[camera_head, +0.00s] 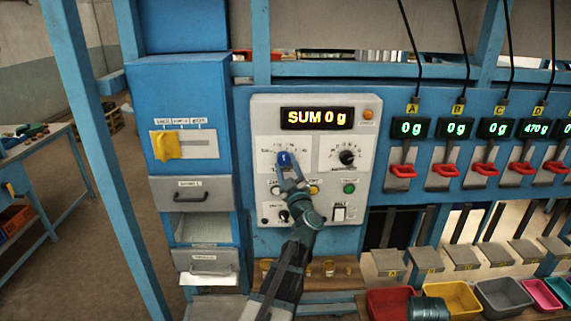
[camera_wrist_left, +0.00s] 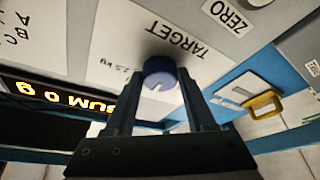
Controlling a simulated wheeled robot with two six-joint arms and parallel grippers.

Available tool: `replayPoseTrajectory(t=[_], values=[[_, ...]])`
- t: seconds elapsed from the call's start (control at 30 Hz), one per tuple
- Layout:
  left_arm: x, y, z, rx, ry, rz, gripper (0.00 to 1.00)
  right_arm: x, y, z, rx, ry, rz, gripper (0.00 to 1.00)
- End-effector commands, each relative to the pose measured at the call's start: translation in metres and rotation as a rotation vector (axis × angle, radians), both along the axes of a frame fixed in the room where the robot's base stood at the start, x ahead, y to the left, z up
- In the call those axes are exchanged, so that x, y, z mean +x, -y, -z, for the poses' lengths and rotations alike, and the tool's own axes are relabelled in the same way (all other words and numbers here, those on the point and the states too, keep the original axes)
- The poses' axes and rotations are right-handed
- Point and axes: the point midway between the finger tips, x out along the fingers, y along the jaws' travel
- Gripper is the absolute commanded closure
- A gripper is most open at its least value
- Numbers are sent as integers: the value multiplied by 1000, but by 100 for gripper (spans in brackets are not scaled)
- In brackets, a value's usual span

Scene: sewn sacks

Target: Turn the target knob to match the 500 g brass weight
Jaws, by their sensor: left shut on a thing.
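The blue target knob (camera_head: 284,159) sits on the left dial of the grey control panel (camera_head: 260,215), below a display (camera_head: 318,118) reading SUM 0 g. My left gripper (camera_head: 288,173) reaches up to the knob from below. In the left wrist view the knob (camera_wrist_left: 160,74) is between the two fingers, beside the word TARGET; the gripper is shut on it. A pale pointer line shows on its face, but its exact scale value is too small to tell. Brass weights (camera_head: 328,268) stand on the wooden shelf below; their markings are unreadable.
A black knob (camera_head: 347,157) and green button (camera_head: 349,188) are close by on the panel. A blue cabinet with a yellow handle (camera_head: 166,146) stands left. Weigh displays and red-handled gates (camera_head: 401,171) line the right, above coloured bins (camera_head: 450,298).

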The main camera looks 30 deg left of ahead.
Motion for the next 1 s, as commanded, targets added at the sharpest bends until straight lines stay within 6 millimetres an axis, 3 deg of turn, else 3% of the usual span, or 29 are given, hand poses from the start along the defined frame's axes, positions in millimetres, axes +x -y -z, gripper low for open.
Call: replayPoseTrajectory(t=[0.6,1.0], values=[[3,3,-10,-491,304,-2,100,0,0,-47,1,-1,0,50],[3,4,-11,-730,451,-3,100,0,0,-71,0,-3,-2,50]])
